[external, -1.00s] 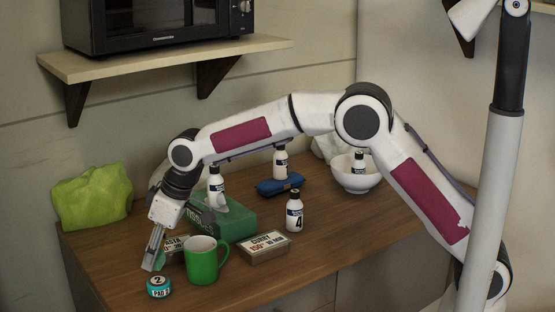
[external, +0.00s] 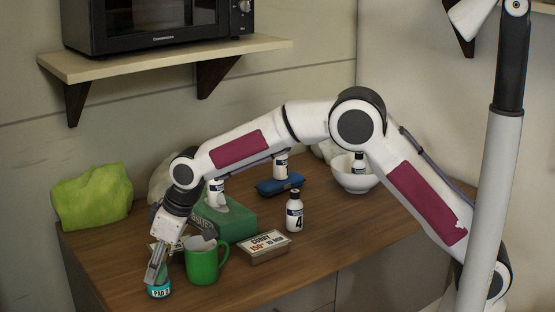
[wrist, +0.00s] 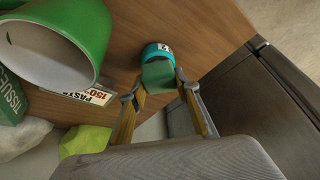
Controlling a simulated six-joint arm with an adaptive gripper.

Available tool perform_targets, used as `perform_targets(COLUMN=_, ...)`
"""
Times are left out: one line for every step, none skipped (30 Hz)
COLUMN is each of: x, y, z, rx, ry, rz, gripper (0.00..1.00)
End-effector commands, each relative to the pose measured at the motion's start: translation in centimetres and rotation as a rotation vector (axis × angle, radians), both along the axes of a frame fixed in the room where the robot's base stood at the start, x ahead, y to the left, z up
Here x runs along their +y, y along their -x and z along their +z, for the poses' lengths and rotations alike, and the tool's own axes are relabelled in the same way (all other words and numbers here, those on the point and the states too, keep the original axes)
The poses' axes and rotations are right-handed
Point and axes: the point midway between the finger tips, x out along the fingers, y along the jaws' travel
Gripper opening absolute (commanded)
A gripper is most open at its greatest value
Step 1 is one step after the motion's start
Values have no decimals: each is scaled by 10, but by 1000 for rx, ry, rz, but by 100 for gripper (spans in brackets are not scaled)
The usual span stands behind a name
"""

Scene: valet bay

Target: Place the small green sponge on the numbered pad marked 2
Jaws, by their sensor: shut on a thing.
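My gripper (external: 155,274) is shut on the small green sponge (wrist: 158,76), which shows between the fingertips in the wrist view. The teal round pad marked 2 (external: 160,291) stands near the table's front left edge; it also shows in the wrist view (wrist: 152,51), just beyond the sponge. The sponge is at the pad's top and overlaps it in the wrist view. I cannot tell whether they touch. In the external view the fingers hide the sponge and part of the pad's top.
A green mug (external: 203,262) stands close to the right of my gripper. A corby tin (external: 264,247), a green tissue box (external: 232,222) and a bottle marked 4 (external: 294,212) are farther right. A lime green bag (external: 92,197) lies at the back left.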

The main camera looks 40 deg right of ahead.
Motion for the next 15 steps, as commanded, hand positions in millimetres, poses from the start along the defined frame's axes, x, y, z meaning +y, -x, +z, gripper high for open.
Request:
perform_targets(x=0, y=0, z=0, rx=0, ry=0, rz=0, gripper=20)
perform_targets(x=0, y=0, z=0, rx=0, ry=0, rz=0, gripper=20)
perform_targets(x=0, y=0, z=-1, rx=0, ry=0, rz=0, gripper=20)
perform_targets(x=0, y=0, z=-1, rx=0, ry=0, rz=0, gripper=20)
perform_targets(x=0, y=0, z=-2, rx=0, ry=0, rz=0, gripper=20)
perform_targets(x=0, y=0, z=-2, rx=0, ry=0, rz=0, gripper=20)
perform_targets(x=0, y=0, z=-3, rx=0, ry=0, rz=0, gripper=20)
perform_targets(x=0, y=0, z=-3, rx=0, ry=0, rz=0, gripper=39)
perform_targets(x=0, y=0, z=-3, rx=0, ry=0, rz=0, gripper=48)
perform_targets(x=0, y=0, z=-3, rx=0, ry=0, rz=0, gripper=48)
perform_targets(x=0, y=0, z=-3, rx=0, ry=0, rz=0, gripper=48)
perform_targets(x=0, y=0, z=-2, rx=0, ry=0, rz=0, gripper=48)
perform_targets(x=0, y=0, z=-2, rx=0, ry=0, rz=0, gripper=48)
perform_targets(x=0, y=0, z=-2, rx=0, ry=0, rz=0, gripper=48)
perform_targets(x=0, y=0, z=-2, rx=0, ry=0, rz=0, gripper=48)
